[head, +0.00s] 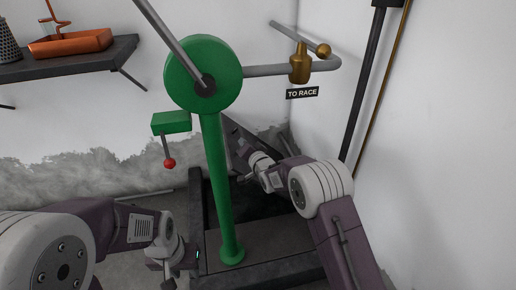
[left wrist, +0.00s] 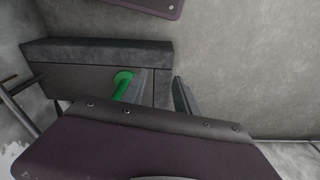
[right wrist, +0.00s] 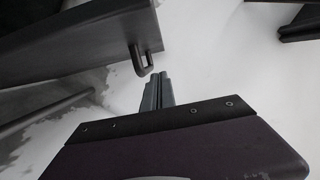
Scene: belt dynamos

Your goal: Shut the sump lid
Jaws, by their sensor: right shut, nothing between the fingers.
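The sump lid (head: 234,138) is a dark panel standing tilted up behind the green post, partly hidden by my right arm. In the right wrist view the lid (right wrist: 80,45) shows with a small loop handle (right wrist: 143,60) at its edge. The sump (head: 199,205) is a dark open box around the post's foot. My right gripper (head: 243,178) is shut and empty; its fingertips (right wrist: 158,76) are close to the handle, and I cannot tell if they touch. My left gripper (head: 190,258) is low at the front left of the sump. Its fingers (left wrist: 160,84) are apart and empty.
The green post (head: 220,185) with its wheel and crank stands at the sump, between my arms. A green box with a red-knobbed lever (head: 169,162) juts out left. A shelf (head: 75,58) hangs at upper left.

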